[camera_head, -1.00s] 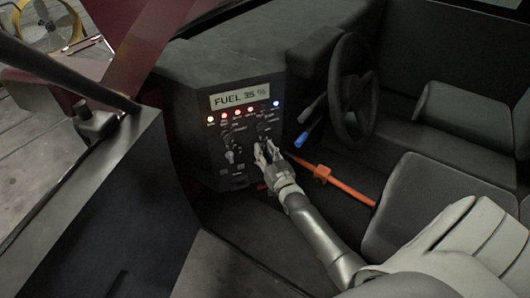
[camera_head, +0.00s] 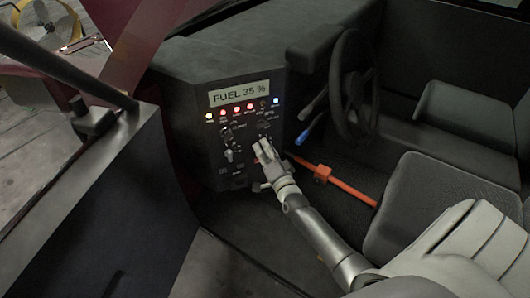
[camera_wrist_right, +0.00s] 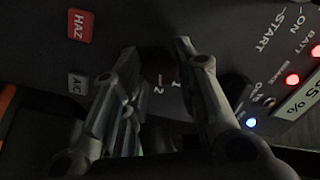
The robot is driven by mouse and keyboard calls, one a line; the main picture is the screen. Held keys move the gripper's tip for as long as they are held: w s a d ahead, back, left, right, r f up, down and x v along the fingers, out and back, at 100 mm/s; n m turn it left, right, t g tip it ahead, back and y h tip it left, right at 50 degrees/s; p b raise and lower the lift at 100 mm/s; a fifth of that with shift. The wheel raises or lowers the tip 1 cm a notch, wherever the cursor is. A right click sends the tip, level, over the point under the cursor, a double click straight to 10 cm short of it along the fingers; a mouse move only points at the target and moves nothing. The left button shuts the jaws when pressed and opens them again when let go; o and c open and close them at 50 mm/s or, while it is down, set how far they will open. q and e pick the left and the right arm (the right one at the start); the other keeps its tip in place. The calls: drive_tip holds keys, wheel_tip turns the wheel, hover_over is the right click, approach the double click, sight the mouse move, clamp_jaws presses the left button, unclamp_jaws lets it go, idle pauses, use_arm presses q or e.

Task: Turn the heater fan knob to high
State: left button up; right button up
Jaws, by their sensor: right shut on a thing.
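The dark control panel (camera_head: 208,150) stands at the middle of the head view, with a FUEL 35 % display (camera_head: 239,93). My right gripper (camera_head: 263,148) is at the panel's lower right part. In the right wrist view its two fingers (camera_wrist_right: 157,55) close around a dark knob (camera_wrist_right: 157,62) beside the marks 1 and 2. The knob is mostly hidden by the fingers and shadow, so its pointer cannot be read. In the head view the gripper covers the knob. My left gripper is not in view.
A red HAZ button (camera_wrist_right: 79,25) and an AC button (camera_wrist_right: 77,84) are beside the fingers. A row of lit lamps (camera_head: 237,110) is above. An orange lever (camera_head: 345,186), a steering wheel (camera_head: 352,90) and a blue-tipped stalk (camera_head: 302,138) are to the right.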

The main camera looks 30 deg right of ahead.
drive_tip(key=m+b, duration=0.2)
drive_tip(key=m, duration=0.5)
drive_tip(key=shift+f, duration=0.15)
idle(0.5)
drive_tip(key=o, duration=1)
drive_tip(key=v, duration=1.2)
drive_tip(key=shift+a, duration=0.1)
